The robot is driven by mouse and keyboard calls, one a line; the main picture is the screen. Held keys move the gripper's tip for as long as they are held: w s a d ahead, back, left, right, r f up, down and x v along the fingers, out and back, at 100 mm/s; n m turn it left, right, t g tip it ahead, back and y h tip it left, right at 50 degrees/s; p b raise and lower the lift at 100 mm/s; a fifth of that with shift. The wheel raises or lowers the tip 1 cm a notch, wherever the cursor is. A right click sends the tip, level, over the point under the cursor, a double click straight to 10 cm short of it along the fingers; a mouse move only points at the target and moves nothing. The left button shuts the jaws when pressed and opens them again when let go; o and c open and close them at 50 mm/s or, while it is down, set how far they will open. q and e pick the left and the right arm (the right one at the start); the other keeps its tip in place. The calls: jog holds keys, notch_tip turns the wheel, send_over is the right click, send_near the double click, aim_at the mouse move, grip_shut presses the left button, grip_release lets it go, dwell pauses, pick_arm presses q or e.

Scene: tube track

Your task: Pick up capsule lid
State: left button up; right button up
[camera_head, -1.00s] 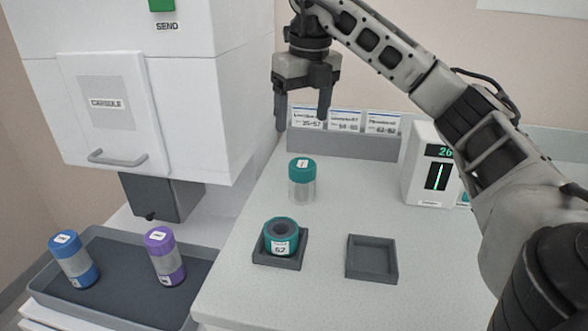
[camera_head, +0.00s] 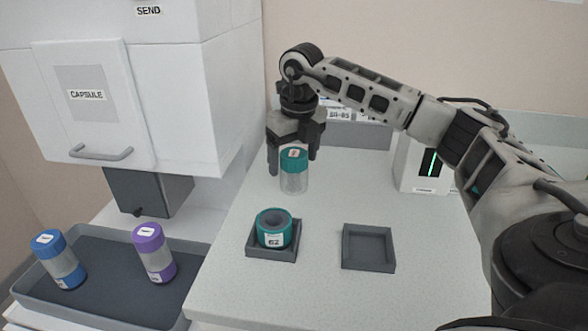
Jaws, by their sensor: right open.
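A capsule with a teal lid (camera_head: 293,160) and a clear body (camera_head: 294,182) stands upright on the white counter. My right gripper (camera_head: 292,168) is open, pointing down, with its fingers at the sides of the teal lid or just behind it; I cannot tell whether they touch it. A second teal piece (camera_head: 273,229), open at the top with a dark hollow and a number label, sits in the left square holder (camera_head: 258,254). My left gripper is not in view.
The right square holder (camera_head: 369,262) is empty. A grey tray (camera_head: 110,298) at lower left holds a blue capsule (camera_head: 60,260) and a purple capsule (camera_head: 154,253). A white cabinet (camera_head: 200,70) stands at left, and a display device (camera_head: 418,165) stands beneath my right arm.

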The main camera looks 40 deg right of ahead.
jog(key=shift+w+f, duration=0.15)
jog(key=shift+f, duration=1.05)
jog(key=c, duration=1.2)
jog(key=shift+o, duration=0.2)
jog(key=shift+r, duration=0.5)
notch_tip(320, 180, up, 2)
jog(key=shift+r+b, duration=0.2)
jog(key=shift+b, duration=0.1)
jog(key=s+a+r, duration=0.6)
jog(key=s+r, duration=0.3)
jog(key=s, duration=0.3)
jog(key=shift+s+a+r, duration=0.15)
jog(key=shift+a+r, duration=0.1)
jog(key=shift+r, duration=0.1)
